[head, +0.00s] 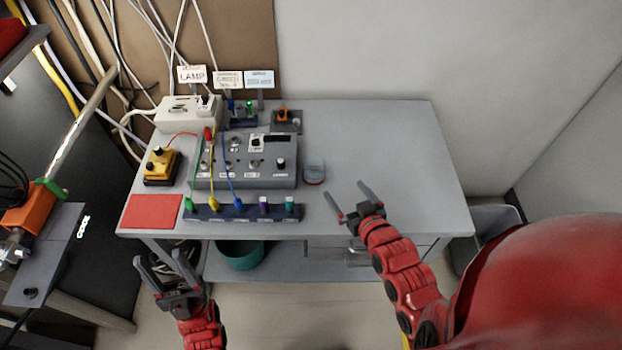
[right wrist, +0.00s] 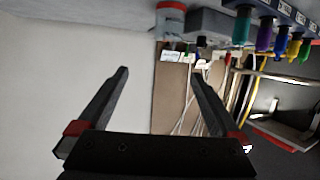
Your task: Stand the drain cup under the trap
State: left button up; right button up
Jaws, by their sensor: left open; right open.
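A small clear cup with a red band (head: 315,172), which looks like the drain cup, stands on the grey table just right of the control box. It also shows in the right wrist view (right wrist: 171,20), beyond my fingers. My right gripper (head: 345,190) is open and empty, a little right of and nearer than the cup, apart from it. It shows with spread fingers in the right wrist view (right wrist: 160,74). My left gripper (head: 157,258) is open and empty in front of the table's left front edge. I cannot tell for sure which part is the trap.
The grey control box (head: 245,165) and a rail of coloured plugs (head: 245,213) fill the table's middle left. A yellow box (head: 160,167) and red mat (head: 152,211) lie further left. A tube with an orange block (head: 30,210) stands at far left. The table's right side (head: 400,140) is clear.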

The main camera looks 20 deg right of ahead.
notch_tip(320, 180, down, 2)
jog(key=a+g, duration=0.1)
jog(key=b, duration=0.2)
send_near(318, 172)
jog(key=x, duration=0.5)
jog(key=shift+d, duration=0.15)
jog(key=shift+w+f, duration=0.1)
jog(key=shift+w, duration=0.35)
jog(key=shift+w+a+f+p, duration=0.1)
jog(key=shift+w+a+p, duration=0.1)
jog(key=shift+w+p, duration=0.45)
jog(key=shift+p+x, duration=0.6)
jog(key=shift+x, duration=1.3)
jog(key=shift+s+f, duration=0.1)
jog(key=shift+f, duration=0.1)
jog(key=shift+c, duration=0.3)
